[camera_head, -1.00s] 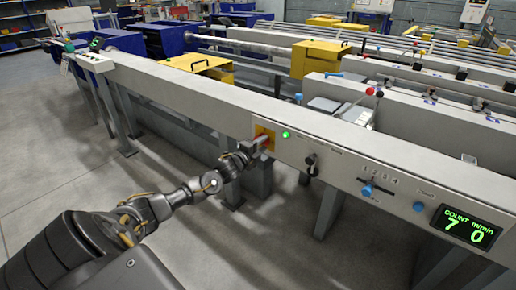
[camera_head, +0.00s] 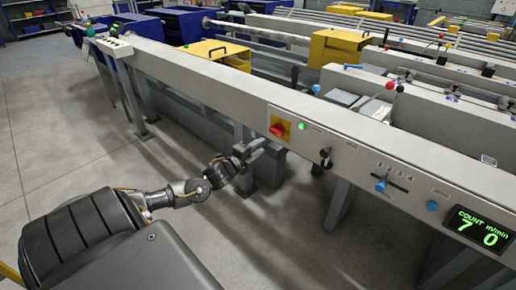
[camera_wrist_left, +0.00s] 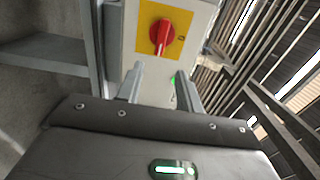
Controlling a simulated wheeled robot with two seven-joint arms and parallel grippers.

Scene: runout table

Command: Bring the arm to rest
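My left arm (camera_head: 180,192) reaches in from the lower left in the head view. Its gripper (camera_head: 262,146) hangs in front of the grey machine beam, a little below and left of a red rotary switch (camera_head: 279,128) on a yellow plate. The gripper is apart from the switch. In the left wrist view the two fingers (camera_wrist_left: 161,88) stand apart with nothing between them, and the red switch (camera_wrist_left: 160,36) shows beyond their tips. My right gripper is not in view.
The long grey beam (camera_head: 200,84) crosses the view with a lit green lamp (camera_head: 301,126), a black knob (camera_head: 325,152), blue knobs (camera_head: 381,185) and a display (camera_head: 476,229) reading 7 and 0. Grey legs (camera_head: 338,203) stand below it. The floor (camera_head: 70,150) at left is clear.

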